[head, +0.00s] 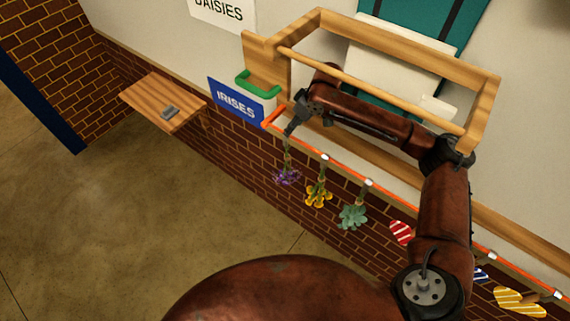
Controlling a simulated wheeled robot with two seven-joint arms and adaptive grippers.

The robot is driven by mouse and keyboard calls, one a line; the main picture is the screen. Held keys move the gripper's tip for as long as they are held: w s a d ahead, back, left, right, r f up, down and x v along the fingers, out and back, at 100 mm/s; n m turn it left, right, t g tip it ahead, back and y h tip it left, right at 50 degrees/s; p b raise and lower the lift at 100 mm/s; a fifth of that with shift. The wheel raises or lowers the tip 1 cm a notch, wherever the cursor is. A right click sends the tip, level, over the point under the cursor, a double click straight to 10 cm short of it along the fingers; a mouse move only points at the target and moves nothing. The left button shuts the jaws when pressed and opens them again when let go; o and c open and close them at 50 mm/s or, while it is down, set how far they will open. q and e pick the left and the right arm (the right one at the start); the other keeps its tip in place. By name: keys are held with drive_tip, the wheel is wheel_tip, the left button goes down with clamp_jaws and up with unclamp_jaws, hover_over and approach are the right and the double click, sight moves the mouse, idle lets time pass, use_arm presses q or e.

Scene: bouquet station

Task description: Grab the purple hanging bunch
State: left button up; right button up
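The purple bunch (286,177) hangs head down near the left end of the orange rail (346,171), its green stems pointing up. My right gripper (291,130) reaches in from the right with its fingertips pointing down at the top of these stems. The fingers are small and dark here, so I cannot tell whether they are closed on the stems or only beside them. My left gripper is not in view.
A yellow bunch (318,195) and a pale green bunch (352,216) hang close to the right of the purple one. A wooden rack (403,36) frames my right arm. A blue IRISES sign (236,103) and a wooden shelf (150,98) are left.

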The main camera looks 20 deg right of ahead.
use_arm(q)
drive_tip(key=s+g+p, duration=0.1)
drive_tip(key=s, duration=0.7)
use_arm(e)
drive_tip(key=x, duration=0.4)
drive_tip(key=shift+w+d+f, duration=0.1)
drive_tip(key=shift+d+f, duration=0.1)
drive_tip(key=shift+d, duration=0.05)
drive_tip(key=shift+x, duration=0.8)
drive_tip(key=shift+w+a+f, duration=0.15)
drive_tip(key=shift+f, duration=0.25)
drive_tip(key=shift+w, duration=0.1)
drive_tip(key=shift+c, duration=1.2)
drive_tip(key=c, duration=0.5)
drive_tip(key=shift+c, duration=1.4)
clamp_jaws()
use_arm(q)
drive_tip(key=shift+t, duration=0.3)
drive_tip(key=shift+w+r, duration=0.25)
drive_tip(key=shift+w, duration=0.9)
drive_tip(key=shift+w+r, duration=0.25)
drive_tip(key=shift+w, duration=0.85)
